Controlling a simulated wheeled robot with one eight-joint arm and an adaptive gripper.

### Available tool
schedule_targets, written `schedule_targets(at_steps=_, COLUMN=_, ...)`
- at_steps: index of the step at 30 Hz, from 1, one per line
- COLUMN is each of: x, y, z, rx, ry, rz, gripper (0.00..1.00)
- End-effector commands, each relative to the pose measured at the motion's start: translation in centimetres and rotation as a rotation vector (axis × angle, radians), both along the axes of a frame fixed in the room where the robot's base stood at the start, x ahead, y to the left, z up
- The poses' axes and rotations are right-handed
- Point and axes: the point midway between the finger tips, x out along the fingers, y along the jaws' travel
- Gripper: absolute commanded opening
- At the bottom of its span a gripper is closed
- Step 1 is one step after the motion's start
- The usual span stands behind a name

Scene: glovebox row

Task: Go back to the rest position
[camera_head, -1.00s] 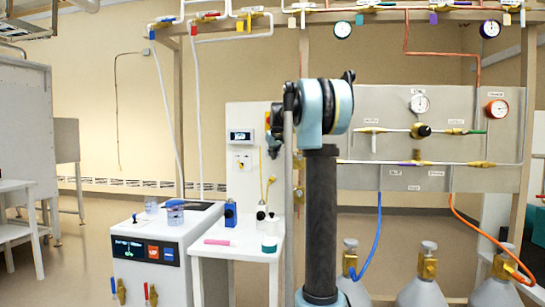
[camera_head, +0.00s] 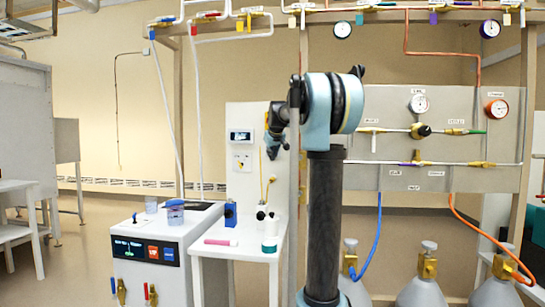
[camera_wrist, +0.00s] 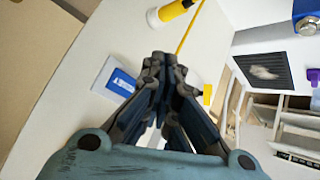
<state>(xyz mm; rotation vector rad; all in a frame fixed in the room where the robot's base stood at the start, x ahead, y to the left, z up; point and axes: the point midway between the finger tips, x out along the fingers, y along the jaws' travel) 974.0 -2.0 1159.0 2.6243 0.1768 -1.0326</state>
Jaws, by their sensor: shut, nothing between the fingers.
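My gripper (camera_wrist: 163,62) is shut and empty in the wrist view, its dark fingers together. In the head view my gripper (camera_head: 272,151) hangs small at the end of my folded arm, in front of the white upright panel (camera_head: 241,177). It is above the small white table (camera_head: 237,246) and touches nothing that I can see. My arm hides part of the panel's right side.
A white bath unit (camera_head: 152,269) stands left. Gas cylinders (camera_head: 424,289) stand right. Floor is open at left.

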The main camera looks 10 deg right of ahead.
Motion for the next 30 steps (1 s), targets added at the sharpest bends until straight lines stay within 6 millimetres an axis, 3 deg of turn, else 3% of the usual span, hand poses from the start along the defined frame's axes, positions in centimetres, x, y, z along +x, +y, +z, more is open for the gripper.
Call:
schedule_targets(at_steps=9, x=-0.1, y=0.0, z=-0.1, rx=0.001, ry=0.001, rz=0.0, gripper=0.0)
schedule_targets(at_steps=13, x=-1.8, y=0.0, z=-0.8, rx=0.008, ry=0.019, rz=-0.006, gripper=0.0)
schedule_targets(at_steps=20, x=-10.0, y=0.1, z=-5.0, rx=0.038, ry=0.109, rz=-0.039, gripper=0.0)
schedule_targets(at_steps=30, x=-23.7, y=0.2, z=-13.4, rx=0.085, ry=0.262, rz=-0.101, gripper=0.0)
